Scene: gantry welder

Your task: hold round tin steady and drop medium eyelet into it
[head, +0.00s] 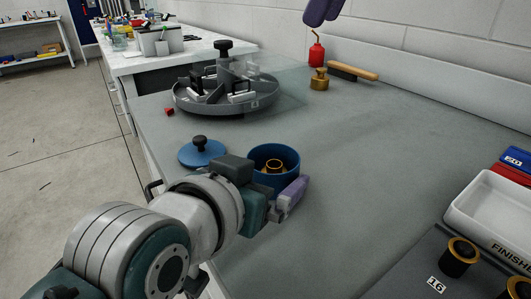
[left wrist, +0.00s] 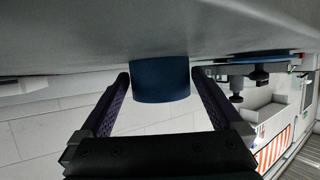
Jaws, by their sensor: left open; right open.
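The round tin (head: 253,172) is blue and open and stands upright on the grey bench. A brass eyelet (head: 275,163) sits inside it. Its blue lid (head: 202,153) with a black knob lies to the left. My left gripper (head: 285,188) is low at the tin, with one purple finger showing in front of it. In the left wrist view the tin (left wrist: 160,82) is between the tips of my open left gripper (left wrist: 160,75), with narrow gaps on both sides. My right gripper (head: 321,10) is at the top edge, away from the tin, with only its purple end showing.
A grey round tray (head: 250,106) with black-knobbed parts stands behind. A red bottle (head: 317,54), brass pot (head: 319,80) and brush (head: 353,72) are at the back. A dark board with brass-rimmed eyelets (head: 461,251) and a white bin (head: 487,207) are at right. The middle bench is clear.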

